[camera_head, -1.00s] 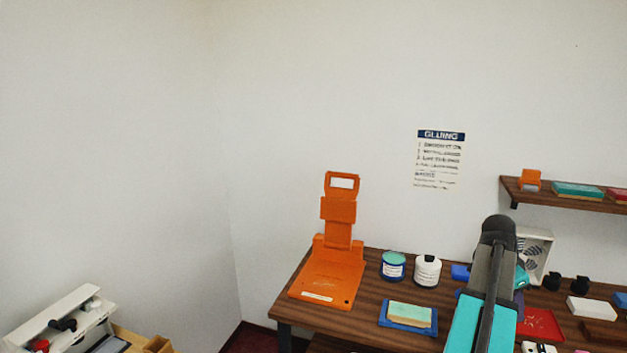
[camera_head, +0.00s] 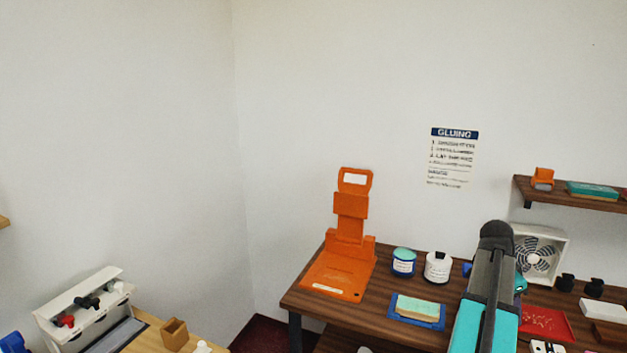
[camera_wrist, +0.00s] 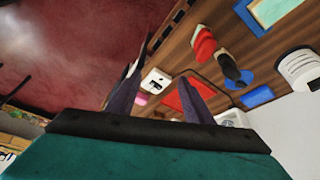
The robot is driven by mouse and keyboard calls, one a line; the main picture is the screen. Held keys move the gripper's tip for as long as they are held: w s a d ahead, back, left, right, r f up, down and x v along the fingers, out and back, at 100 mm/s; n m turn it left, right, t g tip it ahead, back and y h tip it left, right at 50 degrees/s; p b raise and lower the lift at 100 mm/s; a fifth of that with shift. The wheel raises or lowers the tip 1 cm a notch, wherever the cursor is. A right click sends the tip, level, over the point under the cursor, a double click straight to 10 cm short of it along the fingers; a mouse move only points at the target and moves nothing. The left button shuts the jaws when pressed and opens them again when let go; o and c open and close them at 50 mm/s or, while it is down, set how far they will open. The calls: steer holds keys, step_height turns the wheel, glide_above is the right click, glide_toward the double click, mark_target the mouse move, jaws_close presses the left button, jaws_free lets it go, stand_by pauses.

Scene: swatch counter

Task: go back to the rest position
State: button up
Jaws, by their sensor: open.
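My gripper (camera_wrist: 160,98) shows in the wrist view with its two dark fingers spread apart and nothing between them. It is over or near the dark wooden counter, which appears tilted in that view. In the head view my teal and black arm stands in front of the counter (camera_head: 380,322) at the right. The arm hides part of the counter, and the gripper itself cannot be made out there.
On the counter are an orange stand (camera_head: 340,272), two small tubs (camera_head: 403,265) (camera_head: 438,268), a blue tray (camera_head: 398,317) with a pale block, a red tray (camera_head: 548,322) and a fan (camera_head: 540,257). A shelf (camera_head: 570,203) hangs right. Another bench stands lower left.

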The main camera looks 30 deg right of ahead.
steer(key=w+a+f+n+y+b, duration=0.1)
steer(key=w+a+f+n+b, duration=0.15)
steer(key=w+a+f, duration=0.7)
steer(key=w+a+f+n+y+b, duration=0.1)
steer(key=w+a+f+n, duration=0.35)
steer(key=a+f, duration=0.85)
steer(key=w+a+f+n+g+b, duration=0.2)
steer(key=a+f+n+b, duration=0.1)
steer(key=a+f, duration=1.45)
steer(key=s+a+f+n+g+y+b, duration=0.1)
steer(key=s+a+f+n+y+b, duration=0.1)
steer(key=s+a+f+n, duration=1)
steer(key=shift+s+a+f+n+g+b, duration=0.35)
steer(key=shift+s+a+f, duration=3)
steer(key=shift+a, duration=1.5)
